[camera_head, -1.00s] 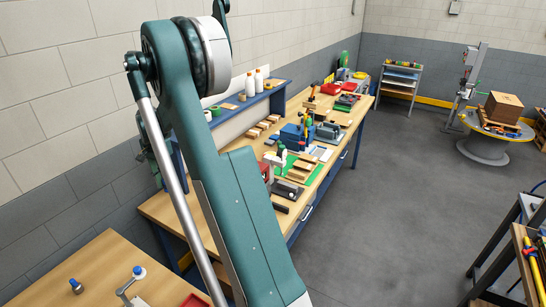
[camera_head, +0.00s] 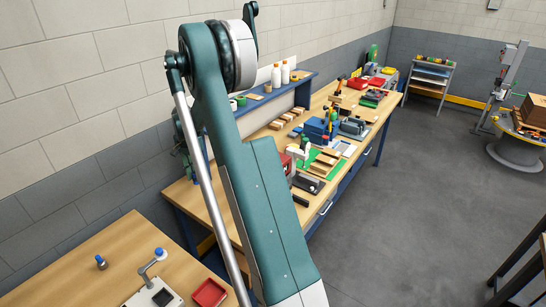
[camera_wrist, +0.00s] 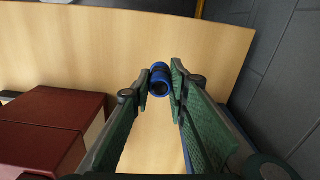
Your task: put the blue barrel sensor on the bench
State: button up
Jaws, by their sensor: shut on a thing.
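The blue barrel sensor (camera_wrist: 160,84), a short blue cylinder with a dark end, sits between the fingertips of my gripper (camera_wrist: 160,77) in the wrist view. My gripper is shut on it. A bare pale wooden top (camera_wrist: 60,50) shows behind and below it; I cannot tell the height between them. The long wooden bench (camera_head: 232,205) with blue legs runs along the wall in the head view, partly hidden by my arm.
Dark red boxes (camera_wrist: 50,125) lie left of my gripper. A nearer wooden table (camera_head: 60,278) holds a small blue-topped part (camera_head: 101,262), a lever fixture and a red tray (camera_head: 209,293).

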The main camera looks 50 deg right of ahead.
jog(key=shift+f, duration=0.1)
jog(key=shift+f, duration=3.05)
jog(key=shift+f, duration=0.1)
jog(key=shift+f, duration=1.75)
jog(key=shift+f, duration=0.15)
jog(key=o, duration=0.9)
jog(key=shift+c, duration=0.2)
jog(key=shift+o, duration=0.3)
jog(key=shift+r, duration=6.15)
